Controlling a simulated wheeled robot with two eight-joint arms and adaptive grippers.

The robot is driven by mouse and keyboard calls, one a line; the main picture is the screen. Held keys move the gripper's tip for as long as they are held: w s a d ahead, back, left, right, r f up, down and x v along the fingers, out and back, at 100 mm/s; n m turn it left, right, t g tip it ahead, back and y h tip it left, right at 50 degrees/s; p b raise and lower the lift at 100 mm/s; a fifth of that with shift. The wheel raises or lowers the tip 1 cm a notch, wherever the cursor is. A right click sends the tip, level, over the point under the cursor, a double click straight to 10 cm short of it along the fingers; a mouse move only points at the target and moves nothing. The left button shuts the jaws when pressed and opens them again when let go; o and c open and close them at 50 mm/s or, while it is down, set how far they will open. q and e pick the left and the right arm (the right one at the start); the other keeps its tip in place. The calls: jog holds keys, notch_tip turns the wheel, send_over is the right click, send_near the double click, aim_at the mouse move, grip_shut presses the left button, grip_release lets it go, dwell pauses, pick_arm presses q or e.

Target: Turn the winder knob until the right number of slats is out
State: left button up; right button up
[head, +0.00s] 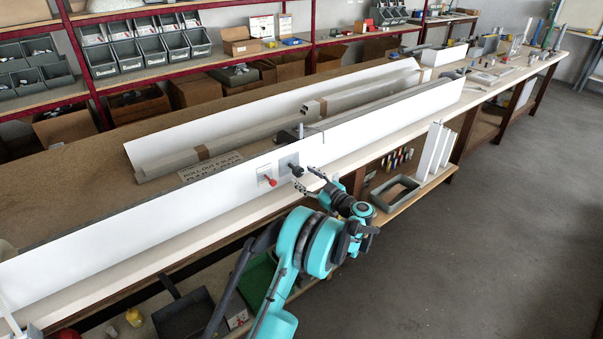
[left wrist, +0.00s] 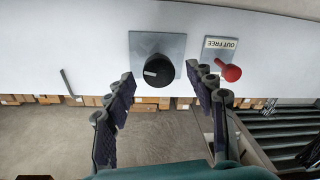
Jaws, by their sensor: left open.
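The black winder knob (head: 296,170) sits on a grey plate (head: 288,161) on the white panel's front face. In the left wrist view the knob (left wrist: 158,70) shows a white mark pointing left, on its square plate (left wrist: 172,42). My left gripper (head: 305,179) is open in front of the knob. In the wrist view its fingers (left wrist: 160,76) stand apart on either side of the knob, with no clear contact. A sign (head: 210,167) on the bench starts with "ROLL OUT"; its number is too small to read surely. I cannot make out separate slats. My right gripper is not in view.
A red lever (head: 271,182) beside the knob also shows in the wrist view (left wrist: 230,73), near a label (left wrist: 221,43) with "OUT" and "FREE". Long taped profiles (head: 240,136) lie behind the panel (head: 385,113).

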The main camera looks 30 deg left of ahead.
aim_at(301, 173)
pick_arm(q)
jog(key=shift+b+x, duration=0.5)
jog(key=shift+x, duration=1.7)
jog(key=shift+w, duration=0.1)
jog(key=c, duration=1.2)
jog(key=shift+o, duration=0.2)
jog(key=n, duration=0.4)
jog(key=shift+d, duration=0.1)
jog(key=n, duration=0.5)
jog(key=shift+n+h+p, duration=0.3)
jog(key=shift+n, duration=0.1)
jog(key=n, duration=0.5)
jog(key=shift+w+r+t, duration=0.1)
jog(key=shift+t, duration=0.3)
jog(key=shift+n, duration=2.5)
